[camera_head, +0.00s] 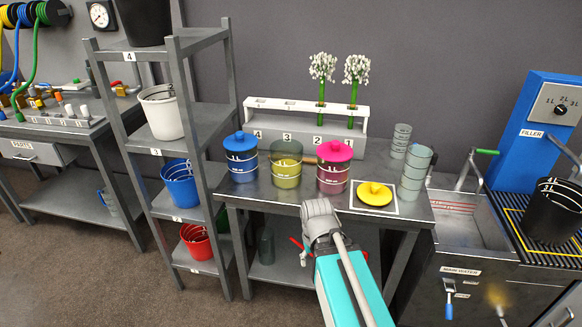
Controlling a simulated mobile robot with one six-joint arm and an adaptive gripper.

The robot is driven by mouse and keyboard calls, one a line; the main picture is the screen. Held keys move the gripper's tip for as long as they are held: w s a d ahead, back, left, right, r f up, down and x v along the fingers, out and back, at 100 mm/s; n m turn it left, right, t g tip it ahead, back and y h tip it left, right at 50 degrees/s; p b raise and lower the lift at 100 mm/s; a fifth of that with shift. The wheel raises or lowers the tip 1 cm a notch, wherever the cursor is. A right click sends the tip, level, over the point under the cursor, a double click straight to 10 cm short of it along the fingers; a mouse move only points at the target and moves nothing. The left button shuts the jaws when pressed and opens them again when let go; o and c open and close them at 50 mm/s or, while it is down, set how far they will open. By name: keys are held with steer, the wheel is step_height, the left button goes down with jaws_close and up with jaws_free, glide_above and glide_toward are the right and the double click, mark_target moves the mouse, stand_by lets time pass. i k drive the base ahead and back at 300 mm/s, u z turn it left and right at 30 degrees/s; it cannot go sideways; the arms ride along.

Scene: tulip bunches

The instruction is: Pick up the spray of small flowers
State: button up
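Two sprays of small white flowers stand upright in the white rack (390,108) at the back of the grey table. The left spray (322,68) is at the slot marked 2 and the right spray (356,70) at the slot marked 1. Both have green stems. My arm, teal and grey, rises from the bottom edge to a grey joint at the table's front edge, well below and apart from the flowers. A small grey part at its left may belong to my gripper (304,254). The fingers are mostly hidden, so their opening is unclear.
Blue-lidded (240,157), yellow (286,165) and pink-lidded (333,167) canisters stand before the rack. A yellow lid (375,193) lies to their right, near clear cylinders (415,174). A shelf (205,125) with buckets is left; a sink (463,222) and blue filler (535,125) are right.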

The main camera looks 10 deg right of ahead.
mark_target(326, 60)
steer(key=u, duration=1.5)
steer(key=i, duration=0.95)
steer(key=z, duration=0.5)
